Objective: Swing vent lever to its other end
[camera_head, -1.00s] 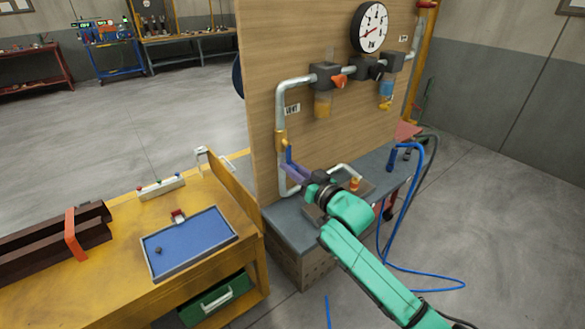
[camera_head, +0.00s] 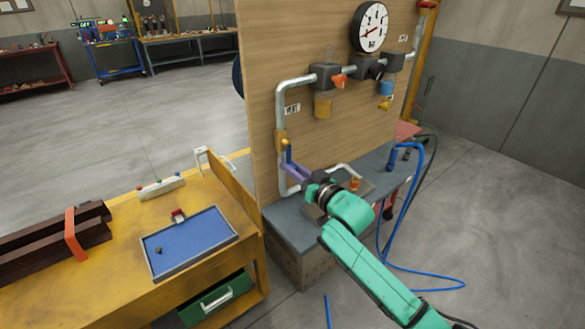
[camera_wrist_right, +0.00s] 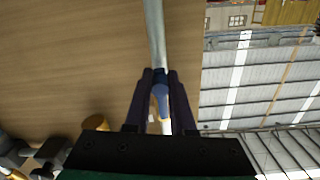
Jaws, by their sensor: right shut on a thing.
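The blue vent lever (camera_head: 288,152) stands at the brass-coloured valve (camera_head: 280,140) on the grey pipe, near the left edge of the wooden panel, below a small white label (camera_head: 292,109). My right gripper (camera_head: 288,167) is shut on the lever's lower part. In the right wrist view the lever (camera_wrist_right: 160,97) shows between the two dark fingers (camera_wrist_right: 161,80), with the pipe running up behind them. The fingers hide part of the lever. My left gripper is in neither view.
A pressure gauge (camera_head: 370,27) and regulator blocks (camera_head: 326,76) sit higher on the panel. The grey bench (camera_head: 290,228) lies below, with a blue hose (camera_head: 417,175) at its right. A yellow table (camera_head: 110,275) with a blue tray (camera_head: 235,236) stands at the left.

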